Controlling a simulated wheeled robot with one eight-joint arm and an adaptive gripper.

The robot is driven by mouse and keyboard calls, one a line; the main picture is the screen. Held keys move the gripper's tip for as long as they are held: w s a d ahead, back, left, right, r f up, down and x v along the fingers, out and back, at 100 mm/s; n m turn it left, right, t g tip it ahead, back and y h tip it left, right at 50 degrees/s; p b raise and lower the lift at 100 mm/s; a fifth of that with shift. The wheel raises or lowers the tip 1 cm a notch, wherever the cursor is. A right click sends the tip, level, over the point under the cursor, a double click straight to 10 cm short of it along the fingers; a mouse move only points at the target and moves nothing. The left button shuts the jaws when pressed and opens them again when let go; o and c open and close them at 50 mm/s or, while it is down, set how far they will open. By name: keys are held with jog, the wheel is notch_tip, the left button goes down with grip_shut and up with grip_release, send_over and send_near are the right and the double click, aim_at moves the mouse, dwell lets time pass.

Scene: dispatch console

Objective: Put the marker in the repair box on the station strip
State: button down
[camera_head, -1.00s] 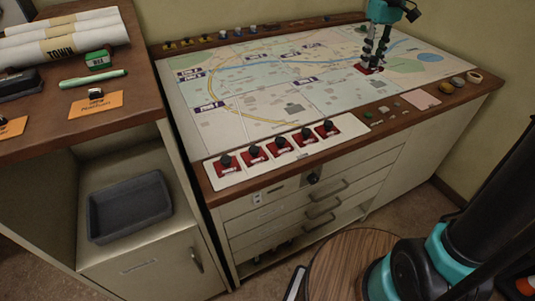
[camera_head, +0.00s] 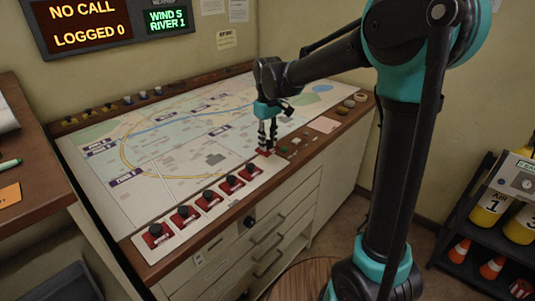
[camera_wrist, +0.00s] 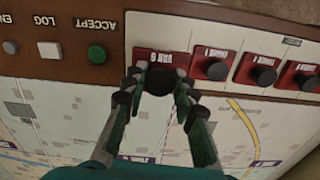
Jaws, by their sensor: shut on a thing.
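My gripper (camera_head: 267,141) is shut on the black knob of a red-based marker (camera_wrist: 160,62). In the wrist view my two fingers (camera_wrist: 158,84) close on the knob from both sides. The marker's label reads upside down and seems to end in 6. It is over the end of the white station strip (camera_wrist: 220,92) that is nearest the buttons; whether its base touches the strip I cannot tell. Several similar red markers (camera_head: 207,199) stand in a row along the strip, the nearest close beside the held one. No repair box marking is visible; the held marker may cover it.
A green ACCEPT button (camera_wrist: 97,54) and a white LOG button (camera_wrist: 49,50) sit beside the strip's end. The map (camera_head: 180,135) behind the strip is mostly clear. A dark rack (camera_head: 470,262) with yellow bottles and cones stands at the right.

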aim_at(268, 148)
jog(key=shift+f, duration=2.5)
jog(key=shift+f, duration=0.1)
jog(key=c, duration=1.2)
grip_release()
notch_tip(268, 148, up, 12)
jog(key=shift+r, duration=0.1)
jog(key=s+d+f+m+t, duration=0.2)
jog(key=s+d+f+m, duration=0.2)
jog(key=s+d+f, duration=0.5)
jog(key=s+d+f+m+t, duration=0.2)
jog(key=s+d+f+m, duration=0.3)
jog(key=s+d+f, duration=0.5)
jog(key=d, duration=0.5)
jog(key=shift+s+f, duration=0.25)
jog(key=shift+f, duration=0.05)
